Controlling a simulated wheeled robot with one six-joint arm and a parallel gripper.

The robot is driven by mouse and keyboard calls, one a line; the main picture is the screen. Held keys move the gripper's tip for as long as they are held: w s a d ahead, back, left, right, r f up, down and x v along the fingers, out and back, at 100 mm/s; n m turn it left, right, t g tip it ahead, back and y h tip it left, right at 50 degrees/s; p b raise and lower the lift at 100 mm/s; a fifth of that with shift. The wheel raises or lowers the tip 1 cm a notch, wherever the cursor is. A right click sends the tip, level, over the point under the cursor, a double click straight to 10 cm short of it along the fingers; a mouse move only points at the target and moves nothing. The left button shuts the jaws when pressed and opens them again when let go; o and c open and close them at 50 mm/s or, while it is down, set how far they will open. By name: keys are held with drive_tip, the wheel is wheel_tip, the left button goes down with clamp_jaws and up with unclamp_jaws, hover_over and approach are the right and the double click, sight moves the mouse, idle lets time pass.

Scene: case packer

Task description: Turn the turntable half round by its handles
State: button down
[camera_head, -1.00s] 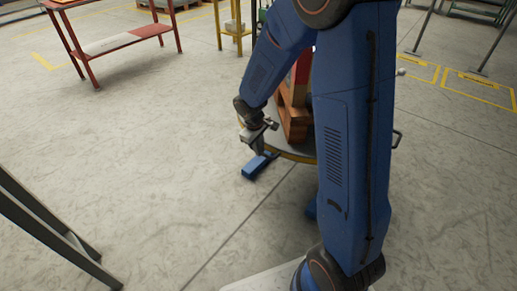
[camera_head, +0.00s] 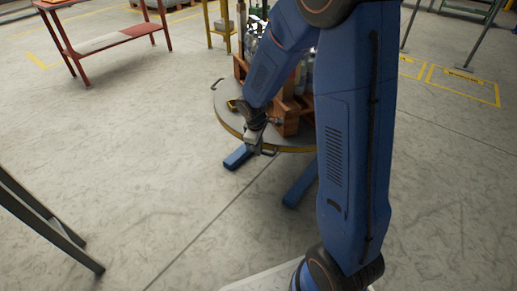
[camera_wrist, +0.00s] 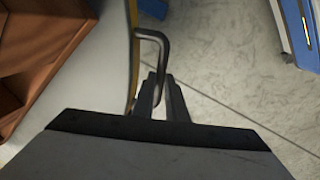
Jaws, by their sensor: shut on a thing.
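The turntable (camera_head: 232,121) is a round grey disc with a yellow rim on blue feet, partly hidden behind my arm in the head view. It carries a wooden crate (camera_head: 287,123) with bottles in it. One handle (camera_head: 217,84) stands out at the far left of the rim. My gripper (camera_head: 263,150) is at the near left rim. In the wrist view my gripper (camera_wrist: 163,90) is shut on a dark bent handle (camera_wrist: 156,35) that sticks out from the yellow rim (camera_wrist: 132,60). The crate (camera_wrist: 45,40) shows at the left there.
A blue foot (camera_head: 238,157) of the turntable reaches out below my gripper, and another (camera_head: 300,186) lies nearer. A red table (camera_head: 105,40) stands at the far left. A grey frame (camera_head: 45,225) stands at the near left. The floor between is clear.

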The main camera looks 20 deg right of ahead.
drive_tip(key=shift+s, duration=0.1)
drive_tip(key=c, duration=1.8)
unclamp_jaws()
drive_tip(key=shift+o, duration=0.2)
drive_tip(key=shift+r, duration=0.1)
wheel_tip(320, 180, up, 17)
drive_tip(key=s+a, duration=0.2)
drive_tip(key=shift+s, duration=0.25)
drive_tip(key=shift+a, duration=0.1)
